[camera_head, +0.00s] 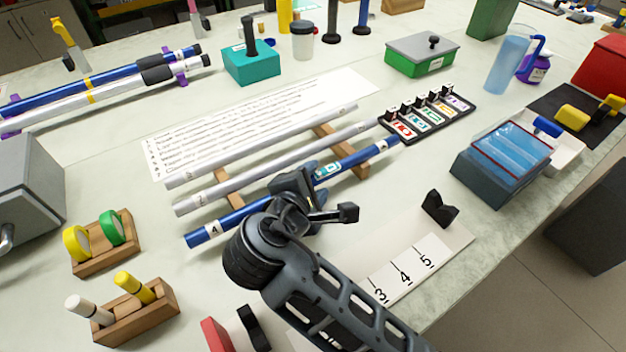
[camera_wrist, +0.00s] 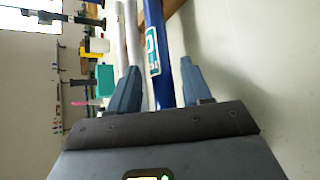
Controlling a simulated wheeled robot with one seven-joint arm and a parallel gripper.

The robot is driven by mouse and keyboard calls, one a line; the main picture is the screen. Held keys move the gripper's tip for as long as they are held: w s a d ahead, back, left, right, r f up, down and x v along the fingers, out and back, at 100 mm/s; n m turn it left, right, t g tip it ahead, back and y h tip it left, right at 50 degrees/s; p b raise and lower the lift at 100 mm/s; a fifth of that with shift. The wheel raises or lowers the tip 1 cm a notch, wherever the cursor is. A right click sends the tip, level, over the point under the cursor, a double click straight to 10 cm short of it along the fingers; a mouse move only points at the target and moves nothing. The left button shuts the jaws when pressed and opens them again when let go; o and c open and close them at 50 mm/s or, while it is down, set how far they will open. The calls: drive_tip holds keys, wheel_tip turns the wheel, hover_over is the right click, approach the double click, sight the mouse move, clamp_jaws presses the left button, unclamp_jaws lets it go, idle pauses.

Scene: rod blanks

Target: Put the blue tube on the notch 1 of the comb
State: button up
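The blue tube (camera_head: 235,222), with a white end band and a teal-and-white label, lies at the near side of a wooden rack (camera_head: 361,163). My gripper (camera_head: 312,182) is at the tube's middle. In the wrist view its fingers (camera_wrist: 160,88) are apart, with the blue tube (camera_wrist: 165,88) passing between them; I see gaps at the fingers. No part is plainly marked as the comb. A black holder (camera_head: 462,118) with uprights and coloured labels stands beyond the tube's right end; I cannot tell whether it is the comb or which notch is 1.
Two silver tubes (camera_head: 205,203) lie beside the blue one on the rack. A numbered white plate (camera_head: 405,275) with black V-shaped supports (camera_head: 440,208) is near the front edge. A blue-lidded box (camera_head: 505,160) stands right. Other tubes rest on purple supports (camera_head: 180,78) at back left.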

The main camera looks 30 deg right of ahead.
drive_tip(key=v, duration=1.2)
idle(0.5)
